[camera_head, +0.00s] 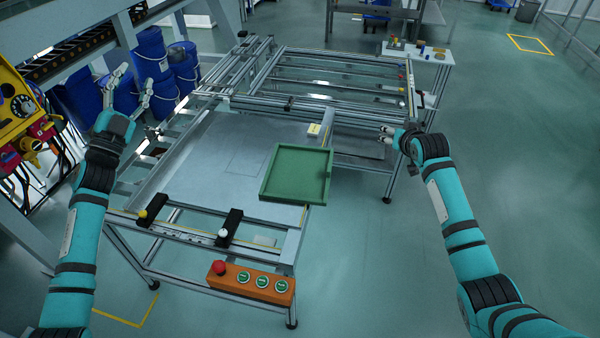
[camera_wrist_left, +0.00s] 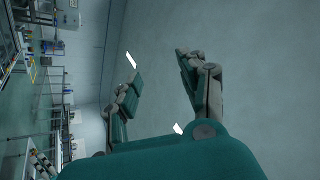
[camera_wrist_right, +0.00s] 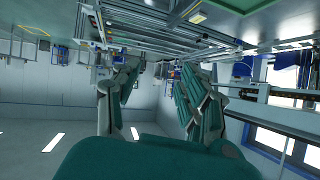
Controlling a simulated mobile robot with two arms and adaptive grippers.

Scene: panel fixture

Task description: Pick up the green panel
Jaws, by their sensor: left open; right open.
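The green panel (camera_head: 296,174) is a shallow square tray-like piece with raised edges. It lies on the right part of the grey fixture table in the head view, its right side near or past the table's edge. My left gripper (camera_head: 130,88) is open and empty, raised at the left, well apart from the panel. In the left wrist view its fingers (camera_wrist_left: 160,80) are spread with nothing between them. My right gripper (camera_head: 385,135) is to the right of and beyond the panel, apart from it. In the right wrist view its open fingers (camera_wrist_right: 152,95) are empty. A corner of the panel (camera_wrist_right: 238,4) shows at the top there.
The aluminium frame table (camera_head: 200,170) carries black clamps (camera_head: 230,227) along its front. An orange button box (camera_head: 250,283) is at the front edge. Blue barrels (camera_head: 150,55) stand at the back left. A white side table (camera_head: 420,53) stands at the back right. Floor right of the table is clear.

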